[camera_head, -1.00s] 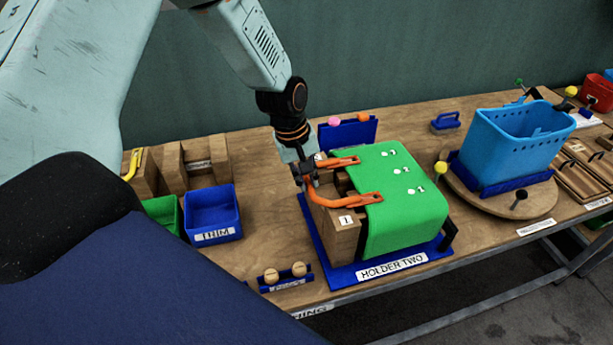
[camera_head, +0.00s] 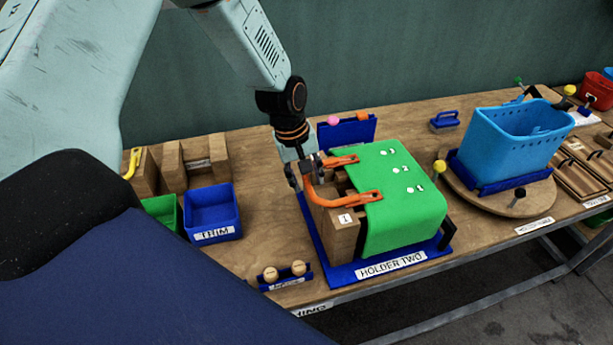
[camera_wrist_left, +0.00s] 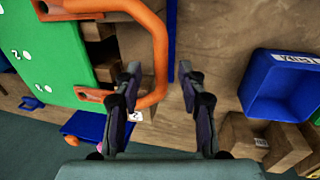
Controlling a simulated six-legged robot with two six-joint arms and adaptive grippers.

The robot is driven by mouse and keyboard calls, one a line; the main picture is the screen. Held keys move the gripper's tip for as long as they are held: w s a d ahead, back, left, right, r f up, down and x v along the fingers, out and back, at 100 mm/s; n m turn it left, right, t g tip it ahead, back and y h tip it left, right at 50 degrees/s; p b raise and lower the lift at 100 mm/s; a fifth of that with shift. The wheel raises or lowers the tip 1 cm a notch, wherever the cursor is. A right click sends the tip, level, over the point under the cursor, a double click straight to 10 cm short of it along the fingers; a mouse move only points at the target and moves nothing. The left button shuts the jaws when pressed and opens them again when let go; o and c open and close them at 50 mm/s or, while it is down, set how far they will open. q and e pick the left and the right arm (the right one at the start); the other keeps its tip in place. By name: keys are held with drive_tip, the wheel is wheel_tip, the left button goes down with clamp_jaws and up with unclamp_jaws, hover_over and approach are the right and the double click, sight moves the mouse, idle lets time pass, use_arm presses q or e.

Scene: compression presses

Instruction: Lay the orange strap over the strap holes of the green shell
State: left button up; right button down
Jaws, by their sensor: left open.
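The orange strap (camera_head: 318,194) is a U-shaped band. Its two ends rest on the left edge of the green shell (camera_head: 400,210), and its bend reaches out left past a wooden block. In the left wrist view the strap (camera_wrist_left: 160,45) also shows beside the shell (camera_wrist_left: 45,55). White, numbered hole spots (camera_head: 402,169) lie along the shell's top, to the right of the strap ends. My left gripper (camera_head: 304,178) is open at the strap's bend. In the left wrist view its fingers (camera_wrist_left: 160,76) are spread with the bend between them; contact is unclear. My right gripper is not in view.
The shell sits on a wooden block in the blue HOLDER TWO base (camera_head: 345,273). A blue TRIM bin (camera_head: 212,212) stands to the left. A blue basket (camera_head: 515,145) on a round turntable (camera_head: 540,200) stands to the right.

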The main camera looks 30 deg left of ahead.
use_arm(q)
drive_tip(key=v, duration=1.2)
drive_tip(key=s+d+f+m, duration=0.2)
drive_tip(key=s+d+f, duration=0.15)
drive_tip(key=f, duration=0.25)
drive_tip(key=s+d+f+m+g, duration=0.1)
drive_tip(key=s+d+f, duration=0.2)
drive_tip(key=s+f, duration=0.3)
drive_tip(key=s+d+f+m, duration=0.2)
drive_tip(key=s+d+f, duration=0.15)
drive_tip(key=f, duration=0.35)
drive_tip(key=s+f+m+g+y, duration=0.1)
drive_tip(key=s+f+m, duration=0.15)
drive_tip(key=s, duration=0.65)
drive_tip(key=s+f+m+y, duration=0.1)
drive_tip(key=s+f+m, duration=0.15)
drive_tip(key=s, duration=0.55)
wheel_tip(320, 180, down, 25)
drive_tip(key=b, duration=2.4)
drive_tip(key=shift+w+a+n, duration=0.15)
drive_tip(key=shift+w+n, duration=0.15)
drive_tip(key=shift+s+f, duration=0.15)
